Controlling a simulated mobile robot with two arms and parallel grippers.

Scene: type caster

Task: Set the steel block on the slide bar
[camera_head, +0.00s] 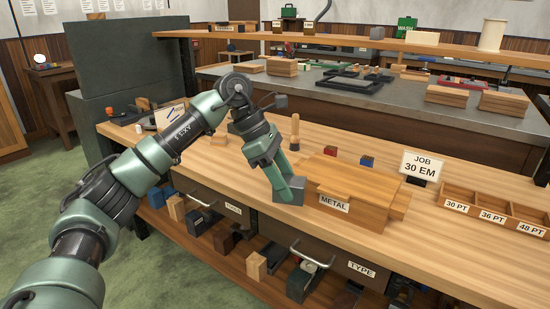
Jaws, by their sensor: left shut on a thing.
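My left gripper (283,184) reaches down at the bench front, left of the wooden METAL box (352,210). It is shut on a grey steel block (292,193). The block is close to the box's left end; I cannot tell whether it touches the box or the bench. The box has a flat wooden top, and a wooden bar (401,204) sticks out of its right end. I cannot tell if this bar is the slide bar. The fingers hide part of the block. My right gripper is out of view.
A wooden-handled tool (295,132) stands behind the gripper. Small red (330,150) and blue (367,161) blocks lie behind the box. A JOB 30 EM sign (422,166) and a divided tray (490,211) stand to the right. Bare bench top lies left of the gripper.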

